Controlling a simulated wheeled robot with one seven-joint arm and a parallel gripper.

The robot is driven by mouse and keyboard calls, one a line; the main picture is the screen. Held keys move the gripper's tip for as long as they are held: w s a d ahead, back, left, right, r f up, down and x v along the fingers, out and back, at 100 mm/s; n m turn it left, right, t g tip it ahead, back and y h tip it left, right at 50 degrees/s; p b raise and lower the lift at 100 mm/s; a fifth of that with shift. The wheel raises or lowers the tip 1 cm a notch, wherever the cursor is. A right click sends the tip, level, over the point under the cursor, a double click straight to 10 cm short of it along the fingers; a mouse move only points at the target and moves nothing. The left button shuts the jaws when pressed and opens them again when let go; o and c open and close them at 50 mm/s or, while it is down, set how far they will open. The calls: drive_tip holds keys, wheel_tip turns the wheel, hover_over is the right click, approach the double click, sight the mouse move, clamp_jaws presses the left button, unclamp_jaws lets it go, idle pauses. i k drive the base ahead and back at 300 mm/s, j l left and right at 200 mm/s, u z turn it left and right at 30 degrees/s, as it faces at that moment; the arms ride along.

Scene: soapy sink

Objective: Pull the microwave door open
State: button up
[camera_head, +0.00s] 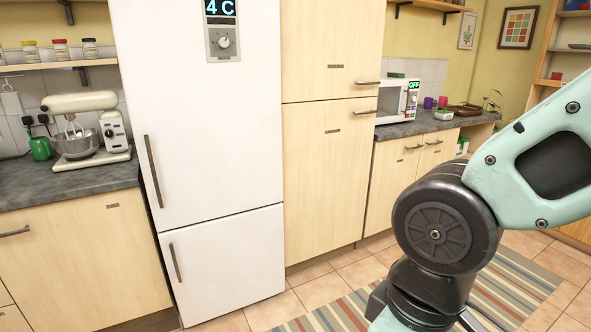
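The microwave (398,98) is white with a dark door window and a green "OFF" display. It stands on the grey counter right of the tall wooden cabinet, which hides its left part. Its door looks shut, though only part of it shows. My arm fills the right side of the view, well in front of the microwave and apart from it. My gripper is out of view, below the bottom edge.
A white fridge (215,130) and a tall cabinet (325,175) stand between the two counters. A mixer (90,125) is on the left counter. Cups (442,102) and a tray (465,110) sit right of the microwave. A striped rug (345,310) lies on the open tiled floor.

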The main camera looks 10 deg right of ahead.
sight(401, 84)
drive_tip(key=i+l+z, duration=0.25)
drive_tip(key=i, duration=0.35)
drive_tip(key=i+z, duration=0.3)
drive_tip(key=i, duration=0.3)
drive_tip(key=i+j+z, duration=0.25)
drive_tip(key=i, duration=0.35)
drive_tip(key=i+j+z, duration=0.1)
drive_tip(key=i+z, duration=0.15)
drive_tip(key=i, duration=0.35)
drive_tip(key=i+l, duration=0.1)
drive_tip(key=i, duration=0.5)
drive_tip(key=i+l, duration=0.1)
drive_tip(key=i, duration=0.45)
drive_tip(key=i+l, duration=0.1)
drive_tip(key=i, duration=0.5)
